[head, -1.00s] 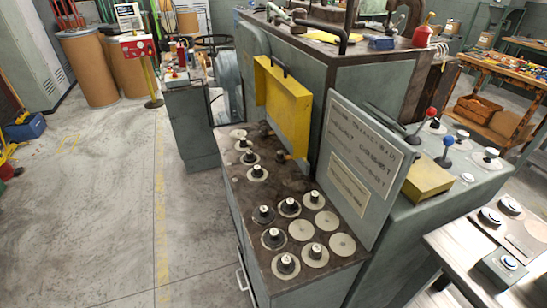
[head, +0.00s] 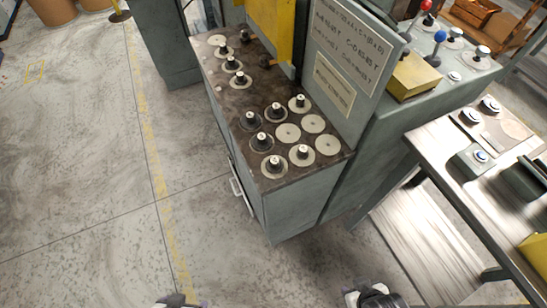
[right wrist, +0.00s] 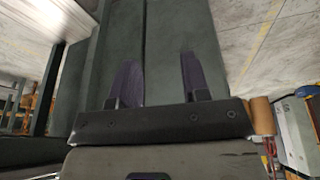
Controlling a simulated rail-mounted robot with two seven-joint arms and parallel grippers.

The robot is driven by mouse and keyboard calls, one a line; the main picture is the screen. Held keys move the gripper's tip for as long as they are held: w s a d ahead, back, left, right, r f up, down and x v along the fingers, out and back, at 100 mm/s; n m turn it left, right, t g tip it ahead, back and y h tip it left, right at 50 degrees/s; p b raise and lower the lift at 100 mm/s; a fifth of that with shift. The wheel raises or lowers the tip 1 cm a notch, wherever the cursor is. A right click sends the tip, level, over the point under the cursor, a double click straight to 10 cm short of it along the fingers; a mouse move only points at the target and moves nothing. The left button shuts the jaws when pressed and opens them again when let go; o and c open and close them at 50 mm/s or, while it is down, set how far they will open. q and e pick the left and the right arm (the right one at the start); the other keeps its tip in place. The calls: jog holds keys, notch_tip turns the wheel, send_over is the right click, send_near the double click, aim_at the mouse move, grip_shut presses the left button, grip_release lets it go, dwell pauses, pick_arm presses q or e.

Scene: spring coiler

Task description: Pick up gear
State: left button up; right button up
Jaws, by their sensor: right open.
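Several round pale discs, some with dark upright knobs, stand on the dark top of a grey cabinet (head: 228,105) in the head view. Dark rings that look like gears sit around some knobs, such as a gear (head: 262,141) in the front group; individual teeth are too small to tell. A bare pale disc (head: 288,133) lies beside it. My right gripper (head: 372,296) shows at the bottom edge of the head view, below and apart from the cabinet. In the right wrist view its two fingers (right wrist: 158,72) are spread and empty. A small piece of my left gripper (head: 182,301) shows at the bottom edge.
A grey sign panel (head: 340,62) and a yellow guard (head: 270,32) rise behind the discs. A side table (head: 430,140) with buttons stands at the right. A yellow box (head: 414,76) sits on the neighbouring console. The floor at left is clear.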

jog(key=shift+o, duration=0.4)
jog(key=shift+a, duration=0.1)
jog(key=shift+o, duration=1.2)
